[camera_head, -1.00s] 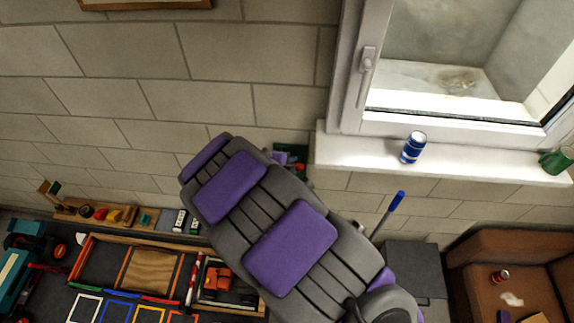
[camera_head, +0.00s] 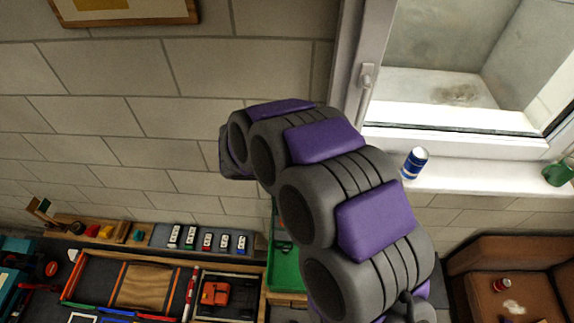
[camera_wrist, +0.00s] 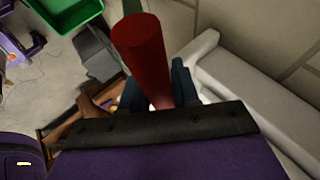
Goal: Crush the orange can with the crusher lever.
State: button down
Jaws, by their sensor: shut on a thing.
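My gripper (camera_wrist: 160,90) shows in the wrist view, its blue-grey fingers on either side of a red cylinder (camera_wrist: 142,45). It is shut on this cylinder, whose round end points up toward the camera. I cannot tell whether the cylinder is the crusher lever's handle. In the head view my purple and grey arm curves up from the lower right, and its far end is against the wall area; the fingers are not visible there. I see no clearly orange can. The crusher cannot be made out.
A blue can (camera_head: 414,163) stands on the window sill (camera_head: 468,178), near a green mug (camera_head: 559,172). A red can (camera_head: 502,285) lies on the brown couch (camera_head: 480,262). A green bin (camera_head: 285,268) and an orange toy car (camera_head: 215,293) are at the lower left, with several small toys.

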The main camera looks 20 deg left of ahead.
jog(key=shift+f, duration=0.1)
dwell(0.3)
jog(key=c, duration=1.2)
grip_release()
jog(key=shift+o, duration=1.4)
jog(key=shift+w+a+f, duration=0.1)
jog(key=shift+w, duration=0.15)
jog(key=shift+s, duration=0.1)
jog(key=shift+s, duration=0.1)
